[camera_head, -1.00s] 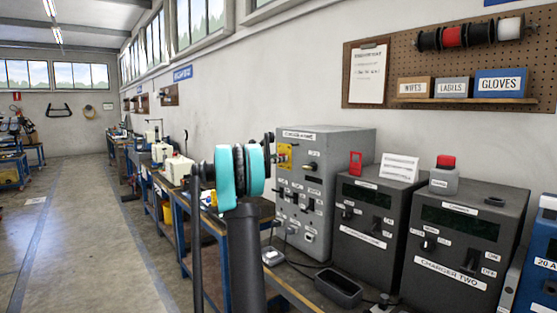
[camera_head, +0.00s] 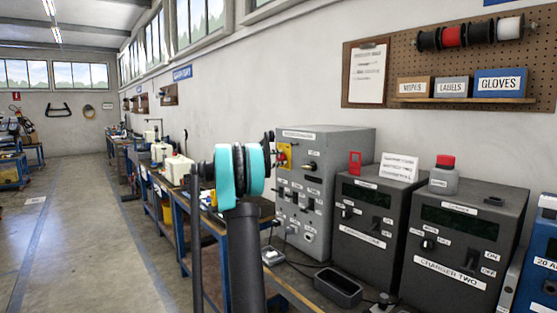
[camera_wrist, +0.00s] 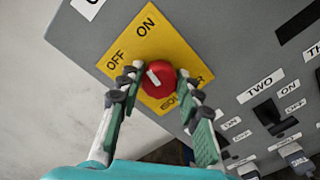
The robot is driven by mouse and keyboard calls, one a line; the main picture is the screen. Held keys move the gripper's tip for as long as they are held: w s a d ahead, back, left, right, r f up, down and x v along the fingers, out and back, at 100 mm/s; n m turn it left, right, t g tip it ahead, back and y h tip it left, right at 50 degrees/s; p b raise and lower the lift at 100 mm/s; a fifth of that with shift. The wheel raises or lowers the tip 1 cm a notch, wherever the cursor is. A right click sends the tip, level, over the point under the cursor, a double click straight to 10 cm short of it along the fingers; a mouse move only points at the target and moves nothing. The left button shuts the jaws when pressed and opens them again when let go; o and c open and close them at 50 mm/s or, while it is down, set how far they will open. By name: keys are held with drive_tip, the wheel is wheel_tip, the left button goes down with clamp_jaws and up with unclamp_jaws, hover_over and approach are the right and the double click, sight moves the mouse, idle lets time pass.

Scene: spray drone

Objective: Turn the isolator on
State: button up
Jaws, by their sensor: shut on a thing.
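The isolator is a red rotary knob (camera_wrist: 158,78) on a yellow plate (camera_wrist: 178,50) marked OFF and ON. Its white pointer mark slants to the upper left, roughly between the two words. My gripper (camera_wrist: 156,80) is shut on the knob, with one fingertip on each side of it. In the head view the yellow plate (camera_head: 289,151) is on the upper left of the front of a grey cabinet (camera_head: 345,150). There my teal wrist hides most of the gripper, whose dark tip is at the plate.
Below and right of the isolator are labelled black switches (camera_wrist: 267,112), one under TWO. Two dark charger units (camera_head: 463,240) stand right of the cabinet. A black tray (camera_head: 338,287) lies on the bench in front.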

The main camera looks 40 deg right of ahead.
drive_tip(key=m, duration=0.6)
drive_tip(key=shift+f+m, duration=0.15)
drive_tip(key=shift+m, duration=0.15)
idle(0.5)
drive_tip(key=o, duration=1.2)
drive_tip(key=shift+c, duration=0.2)
drive_tip(key=shift+a, duration=0.1)
drive_tip(key=s+a, duration=0.1)
drive_tip(key=a, duration=1)
drive_tip(key=shift+a, duration=0.4)
drive_tip(key=s+a+f+t+y, duration=0.1)
drive_tip(key=s+a+f+y, duration=0.8)
drive_tip(key=s+a+f, duration=1)
drive_tip(key=s+a+f+m+t+y, duration=0.1)
drive_tip(key=s+a+f+y, duration=0.8)
drive_tip(key=s+a+f, duration=1)
drive_tip(key=shift+s+a+f+t, duration=0.2)
drive_tip(key=shift+s+f+t, duration=0.3)
drive_tip(key=shift+f, duration=0.2)
